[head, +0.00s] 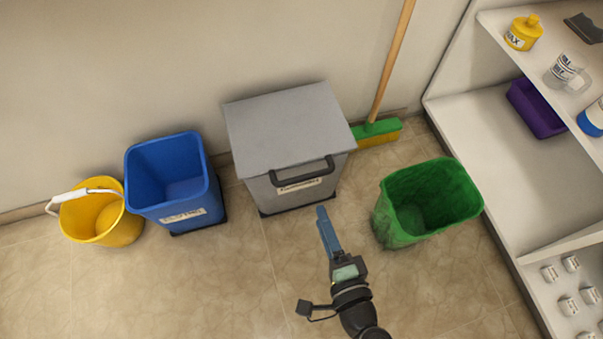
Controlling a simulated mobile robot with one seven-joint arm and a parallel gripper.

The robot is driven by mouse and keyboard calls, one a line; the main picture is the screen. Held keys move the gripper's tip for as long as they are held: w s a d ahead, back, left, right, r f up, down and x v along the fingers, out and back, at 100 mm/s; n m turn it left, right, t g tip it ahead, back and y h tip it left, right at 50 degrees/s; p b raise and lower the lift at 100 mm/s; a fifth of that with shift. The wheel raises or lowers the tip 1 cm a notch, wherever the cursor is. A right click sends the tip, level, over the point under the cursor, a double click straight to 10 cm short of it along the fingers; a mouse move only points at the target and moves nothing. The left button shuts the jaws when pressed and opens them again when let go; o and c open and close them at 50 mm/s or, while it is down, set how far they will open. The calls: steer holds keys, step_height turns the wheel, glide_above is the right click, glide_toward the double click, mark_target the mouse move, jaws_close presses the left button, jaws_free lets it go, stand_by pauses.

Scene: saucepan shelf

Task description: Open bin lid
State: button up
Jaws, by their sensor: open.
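The lidded bin (286,193) is a grey box on the tiled floor against the wall. Its flat grey lid (285,128) lies closed on top. A dark bar handle (303,173) runs along the front edge, above a small label. My gripper (321,213) is in front of the bin, a little below and right of the handle in the picture. It is open and apart from the handle, with nothing seen between its fingers. The fingers overlap in this view, so the gap between them is hard to see.
A blue bin (178,212) and a yellow bucket (103,226) stand to the left. A green open bin (398,232) stands to the right. A broom (377,126) leans behind. White shelving (482,150) borders the right side. The front floor is clear.

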mark_target(306, 176)
steer(key=b+x, duration=0.4)
steer(key=x, duration=0.8)
steer(key=shift+w+r, duration=0.1)
steer(key=shift+w, duration=0.05)
steer(key=shift+c, duration=0.2)
jaws_close()
stand_by(0.8)
